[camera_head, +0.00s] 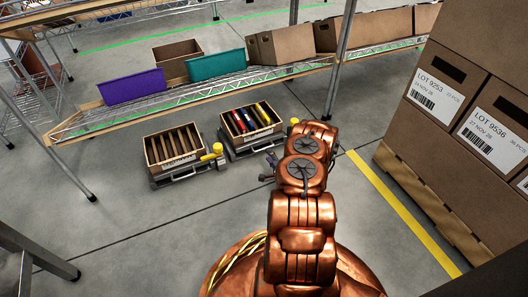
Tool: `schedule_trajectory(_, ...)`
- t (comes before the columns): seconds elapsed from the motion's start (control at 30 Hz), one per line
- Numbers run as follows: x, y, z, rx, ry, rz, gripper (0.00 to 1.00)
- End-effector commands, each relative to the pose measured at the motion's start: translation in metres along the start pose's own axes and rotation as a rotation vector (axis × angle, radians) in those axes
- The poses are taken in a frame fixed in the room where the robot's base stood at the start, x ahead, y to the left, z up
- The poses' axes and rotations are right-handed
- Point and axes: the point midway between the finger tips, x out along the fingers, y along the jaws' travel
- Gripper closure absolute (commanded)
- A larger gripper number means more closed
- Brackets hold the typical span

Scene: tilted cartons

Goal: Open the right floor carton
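The right floor carton (235,136) sits tilted on a low grey wheeled stand under the rack. Its top side shows no lid, and several red, blue and yellow upright items show inside. A yellow knob stands at the stand's right. The left floor carton (153,152) sits on a like stand, with several brown upright pieces inside and a yellow knob at its right. My copper arm rises from the bottom centre. The small dark tip of my gripper (269,167) shows below the right carton, apart from it in the picture. Its fingers are too small and hidden to read.
A wire shelf (110,115) above the cartons holds a purple bin (133,87), a teal bin (216,65) and brown cartons. Rack posts (341,55) stand nearby. Stacked boxes on a pallet (430,203) fill the right.

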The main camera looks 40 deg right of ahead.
Motion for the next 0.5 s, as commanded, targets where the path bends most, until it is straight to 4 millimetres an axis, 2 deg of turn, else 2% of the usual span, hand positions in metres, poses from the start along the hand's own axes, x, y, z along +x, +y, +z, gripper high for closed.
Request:
schedule_trajectory(0.3,0.047,0.003,0.001,-0.003,-0.002,0.000,0.61)
schedule_trajectory(0.5,0.063,0.000,0.000,-0.003,-0.001,-0.002,0.61)
